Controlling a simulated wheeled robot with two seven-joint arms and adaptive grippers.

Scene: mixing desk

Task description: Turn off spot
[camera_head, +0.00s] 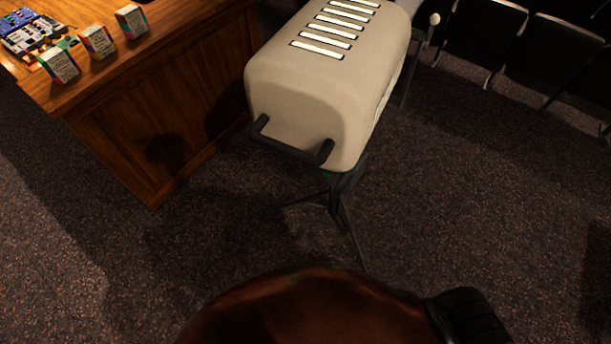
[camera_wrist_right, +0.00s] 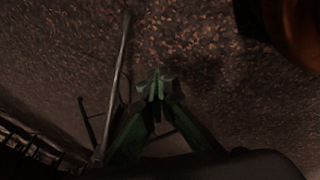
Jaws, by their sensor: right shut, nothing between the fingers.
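The spot (camera_head: 318,75) is a large beige lamp housing with light slots on top and a black handle bar at its near end. It stands on a dark tripod (camera_head: 338,205) in the head view. A small pale round knob (camera_head: 434,19) shows at its far right side. My right gripper (camera_wrist_right: 158,85) is in the right wrist view, with its greenish fingers shut and empty over the dark floor. A thin pole shows left of it there. I cannot tell whether it touches anything. My left gripper is in neither view.
A wooden desk (camera_head: 150,130) stands on the left, with several small boxes (camera_head: 97,42) and a mixing console (camera_head: 30,30) on it. Rows of dark chairs (camera_head: 530,50) fill the upper right. The speckled floor (camera_head: 480,200) right of the tripod is clear.

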